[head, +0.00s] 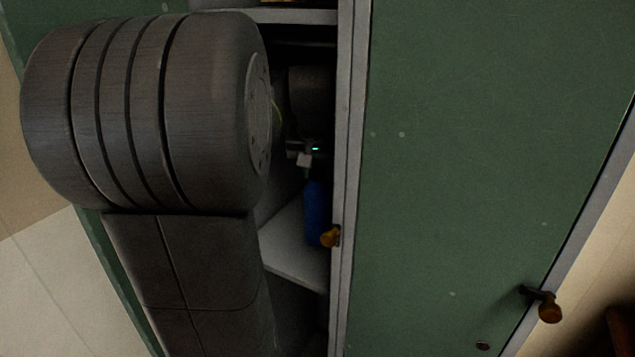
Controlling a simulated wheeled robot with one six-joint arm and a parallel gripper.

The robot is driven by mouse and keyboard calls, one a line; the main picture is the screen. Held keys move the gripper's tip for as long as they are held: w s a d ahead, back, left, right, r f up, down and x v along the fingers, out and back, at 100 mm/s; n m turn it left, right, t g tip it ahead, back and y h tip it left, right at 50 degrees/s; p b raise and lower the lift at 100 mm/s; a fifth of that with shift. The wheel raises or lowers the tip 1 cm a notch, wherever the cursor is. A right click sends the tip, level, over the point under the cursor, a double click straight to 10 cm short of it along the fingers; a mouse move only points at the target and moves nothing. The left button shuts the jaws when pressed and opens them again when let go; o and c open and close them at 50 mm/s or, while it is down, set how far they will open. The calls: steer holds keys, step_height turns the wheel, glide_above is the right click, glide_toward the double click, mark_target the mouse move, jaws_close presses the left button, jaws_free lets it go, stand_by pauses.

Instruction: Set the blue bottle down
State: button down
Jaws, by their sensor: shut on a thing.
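The blue bottle (314,212) is inside the open part of a green cabinet, just left of the grey door edge. It looks roughly upright over a light grey shelf (292,262). I cannot tell whether its base touches the shelf. My gripper (304,160) is at the bottle's top and shut on it. The fingers are small and dark in this view, and a small green light shows just above them. My own arm's large dark links cover the left of the picture and hide part of the cabinet inside.
A green cabinet door (480,170) fills the right side. An amber knob (330,237) stands close to the bottle's right side, and a second amber handle (549,308) is at lower right. An upper shelf edge (300,16) lies above. Bare floor shows at lower left.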

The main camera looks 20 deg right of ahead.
steer(key=shift+f+b, duration=0.45)
steer(key=shift+f, duration=0.5)
steer(key=shift+w+d, duration=0.15)
steer(key=c, duration=0.9)
jaws_free()
steer(key=v, duration=0.7)
steer(key=shift+r, duration=0.25)
